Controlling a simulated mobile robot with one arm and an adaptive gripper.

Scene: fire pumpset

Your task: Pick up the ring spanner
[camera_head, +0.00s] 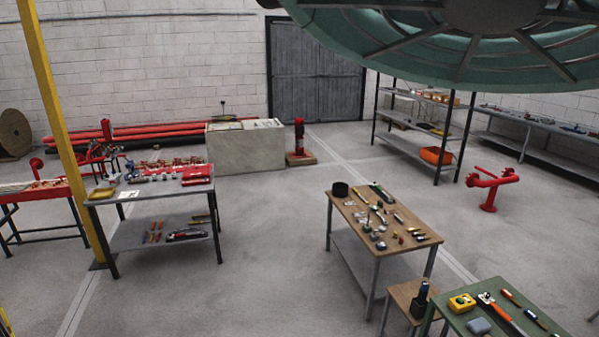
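I cannot make out the ring spanner for certain; the tools are too small to tell apart. Small tools and parts lie on the wooden-topped table (350,214) at centre right. The green table (467,325) at the lower right holds a yellow device (461,303), an orange-handled tool (501,313) and slim-handled tools (534,317). The left grey table (112,199) carries fittings on top, with several tools (186,234) on its lower shelf. My gripper is not in view.
A yellow post (60,120) stands beside the left table. A large teal spoked round object (460,40) fills the top right. A red pipe stand (490,188) stands right of the wooden table. A stone-like block (245,150) is at the back. Open floor (265,235) lies between the tables.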

